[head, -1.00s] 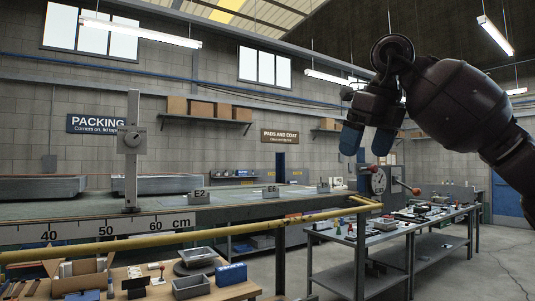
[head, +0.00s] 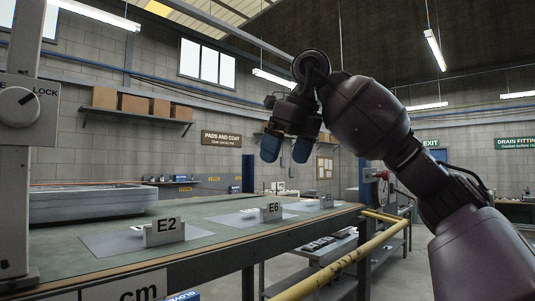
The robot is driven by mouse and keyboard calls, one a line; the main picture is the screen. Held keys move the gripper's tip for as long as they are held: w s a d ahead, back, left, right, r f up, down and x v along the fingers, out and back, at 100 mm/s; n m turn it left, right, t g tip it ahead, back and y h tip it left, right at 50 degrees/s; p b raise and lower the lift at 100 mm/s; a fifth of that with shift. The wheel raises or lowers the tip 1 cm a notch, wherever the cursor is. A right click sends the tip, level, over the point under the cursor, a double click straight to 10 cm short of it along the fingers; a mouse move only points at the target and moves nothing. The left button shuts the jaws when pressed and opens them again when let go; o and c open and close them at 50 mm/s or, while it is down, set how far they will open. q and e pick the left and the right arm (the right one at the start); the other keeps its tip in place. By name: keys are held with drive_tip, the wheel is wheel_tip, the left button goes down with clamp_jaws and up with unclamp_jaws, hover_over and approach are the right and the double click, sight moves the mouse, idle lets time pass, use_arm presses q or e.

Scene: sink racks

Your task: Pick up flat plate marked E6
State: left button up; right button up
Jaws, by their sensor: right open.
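The flat grey plate marked E6 (head: 236,219) lies on the green bench top, in the middle of the head view. A small grey block labelled E6 (head: 270,212) stands at it. My right gripper (head: 286,151) is open and empty, with its blue-tipped fingers pointing down. In the picture it shows above the E6 block, clearly apart from it. My left gripper is out of view.
Another flat plate (head: 105,242) with an E2 block (head: 165,230) lies nearer on the left. A third small block (head: 326,201) stands farther right. A stack of metal trays (head: 90,203) is behind. A yellow rail (head: 335,268) runs along the bench's right side.

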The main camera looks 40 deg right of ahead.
sight(272, 200)
drive_tip(key=shift+b+x, duration=1.05)
drive_tip(key=shift+x, duration=4.25)
drive_tip(key=shift+s, duration=0.1)
drive_tip(key=c, duration=1.2)
